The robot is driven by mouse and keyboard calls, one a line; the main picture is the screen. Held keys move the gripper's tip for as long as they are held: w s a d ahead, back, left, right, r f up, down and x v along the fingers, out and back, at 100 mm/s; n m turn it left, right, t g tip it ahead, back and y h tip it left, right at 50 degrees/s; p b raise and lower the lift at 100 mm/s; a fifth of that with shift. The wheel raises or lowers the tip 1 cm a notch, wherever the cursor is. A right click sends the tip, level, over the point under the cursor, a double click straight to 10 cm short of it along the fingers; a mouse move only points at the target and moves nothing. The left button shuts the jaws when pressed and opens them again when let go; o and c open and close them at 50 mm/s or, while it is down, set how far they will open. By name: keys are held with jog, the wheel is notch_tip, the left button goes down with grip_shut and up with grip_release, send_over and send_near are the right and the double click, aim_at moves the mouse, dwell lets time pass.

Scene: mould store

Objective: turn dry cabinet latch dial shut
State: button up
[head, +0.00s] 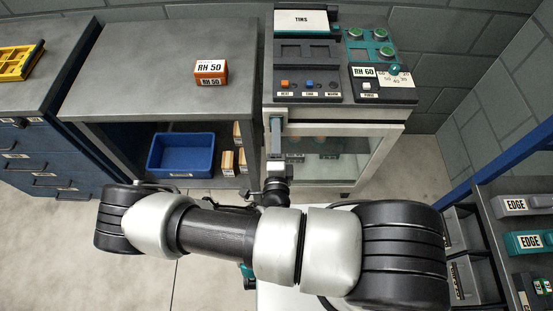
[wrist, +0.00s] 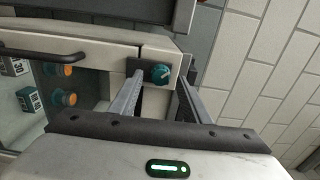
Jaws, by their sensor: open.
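The latch dial (wrist: 160,73) is a round teal knob with a pale mark, on the pale front frame of the dry cabinet (wrist: 100,38) beside the glass door. The cabinet (head: 375,127) also shows in the head view, below the control panels, with its door seeming closed. I cannot make out the dial in the head view. My gripper (wrist: 161,68) is open, with one finger on each side of the dial in the wrist view. I cannot tell whether either finger touches it. In the head view my arm hides much of the cabinet's lower front.
A dark bench (head: 150,75) stands left of the cabinet, with an orange RH 50 block (head: 211,72) on top and a blue bin (head: 181,154) below. A shelf unit (head: 490,185) with EDGE blocks stands at right. A black door handle (wrist: 45,53) is left of the dial.

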jog(key=s, duration=1.6)
jog(key=shift+a, duration=0.25)
